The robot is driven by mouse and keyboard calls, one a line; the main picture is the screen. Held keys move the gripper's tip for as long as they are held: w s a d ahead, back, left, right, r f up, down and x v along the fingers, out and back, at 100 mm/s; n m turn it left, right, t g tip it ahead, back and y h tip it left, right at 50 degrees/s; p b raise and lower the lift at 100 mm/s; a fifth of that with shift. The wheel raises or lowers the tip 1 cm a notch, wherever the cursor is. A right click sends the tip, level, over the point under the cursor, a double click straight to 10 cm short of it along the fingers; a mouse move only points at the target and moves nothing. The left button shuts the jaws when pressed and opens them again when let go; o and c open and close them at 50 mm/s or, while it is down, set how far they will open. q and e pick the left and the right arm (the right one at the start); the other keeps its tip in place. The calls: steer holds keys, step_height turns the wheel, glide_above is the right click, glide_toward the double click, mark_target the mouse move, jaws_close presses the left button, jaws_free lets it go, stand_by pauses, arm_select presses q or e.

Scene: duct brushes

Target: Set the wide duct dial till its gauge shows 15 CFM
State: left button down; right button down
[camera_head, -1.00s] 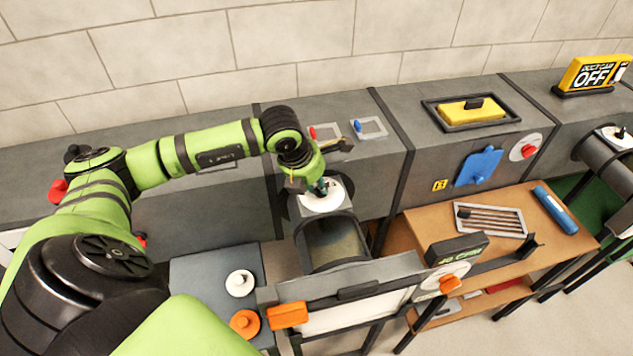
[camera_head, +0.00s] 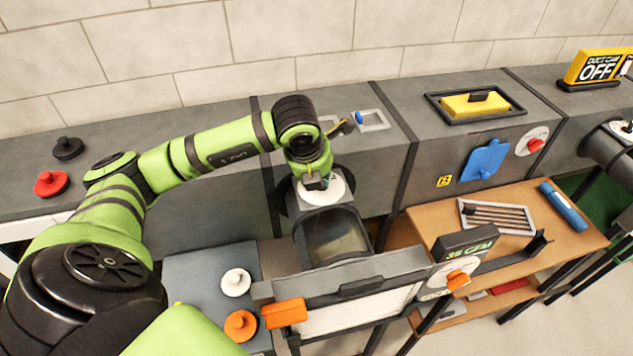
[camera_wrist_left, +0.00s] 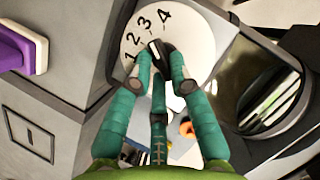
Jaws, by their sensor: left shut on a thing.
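The white dial (camera_head: 334,187) sits on top of the wide round duct (camera_head: 333,236). In the left wrist view the dial (camera_wrist_left: 192,32) shows the numbers 1 to 4 and a black knob (camera_wrist_left: 157,48). My left gripper (camera_head: 317,180) is over the dial, its teal fingers (camera_wrist_left: 160,72) closed around the knob. The knob's pointer end is partly hidden by the fingers. The gauge (camera_head: 466,244) right of the duct reads 35 CFM. My right gripper is not in view.
An orange knob (camera_head: 458,280) sits on a white disc below the gauge. An orange block (camera_head: 284,314) is at the front panel's left. White (camera_head: 236,282) and orange (camera_head: 240,325) knobs rest on a grey surface. A wooden table (camera_head: 425,217) stands right.

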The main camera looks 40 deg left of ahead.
arm_select(q)
steer(key=shift+d+n+b, duration=0.1)
steer(key=shift+n+b, duration=0.35)
steer(key=shift+n, duration=0.25)
steer(key=shift+y, duration=0.3)
steer(key=c, duration=1.1)
jaws_free()
steer(key=shift+c, duration=0.2)
steer(key=v, duration=1.2)
steer(key=shift+w, duration=0.1)
